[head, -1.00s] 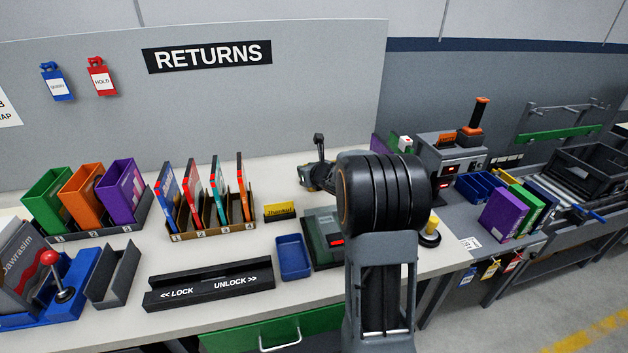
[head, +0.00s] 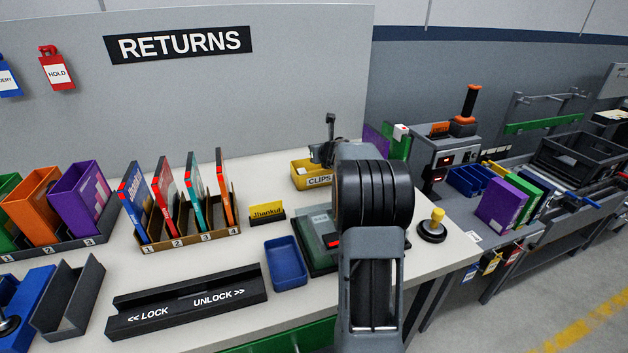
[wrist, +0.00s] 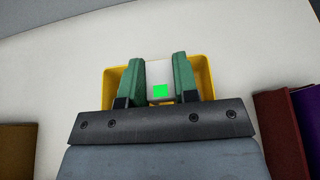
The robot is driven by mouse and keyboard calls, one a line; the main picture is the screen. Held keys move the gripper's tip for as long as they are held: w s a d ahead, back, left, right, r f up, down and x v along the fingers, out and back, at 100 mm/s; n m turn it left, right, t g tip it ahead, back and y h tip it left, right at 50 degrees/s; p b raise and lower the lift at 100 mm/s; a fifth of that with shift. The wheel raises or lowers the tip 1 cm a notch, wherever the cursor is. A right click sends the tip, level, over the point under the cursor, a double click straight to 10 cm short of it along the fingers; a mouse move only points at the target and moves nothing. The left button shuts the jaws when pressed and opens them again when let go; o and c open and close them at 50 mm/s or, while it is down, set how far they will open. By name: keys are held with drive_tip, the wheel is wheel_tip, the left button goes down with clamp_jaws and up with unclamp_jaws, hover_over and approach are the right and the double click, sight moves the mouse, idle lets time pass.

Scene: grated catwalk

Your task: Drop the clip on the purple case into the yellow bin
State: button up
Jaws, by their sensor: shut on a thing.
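My gripper (wrist: 159,80) is shut on a small white clip (wrist: 159,72) with a green square on it, held between the green fingers in the wrist view. The yellow bin (head: 299,180), labelled CLIPS, stands on the bench at the back. It also shows in the wrist view (wrist: 108,84), behind and around the fingers, so the clip is in line with its opening. The height of the clip over the bin is hard to tell. In the head view my gripper (head: 324,152) is just above the bin, and the clip cannot be made out. A purple case (head: 82,205) stands in slot 3 of the left rack.
A blue tray (head: 287,265), a numbered sorter (head: 205,240) with several cases and a black lock bar (head: 188,302) lie in front and left. A yellow-topped knob (head: 434,228) stands at the right. The RETURNS panel (head: 235,95) rises behind the bench.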

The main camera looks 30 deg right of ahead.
drive_tip(key=shift+f+b, duration=0.8)
drive_tip(key=shift+f, duration=0.45)
drive_tip(key=o, duration=1)
drive_tip(key=v, duration=1.4)
drive_tip(key=shift+p, duration=0.35)
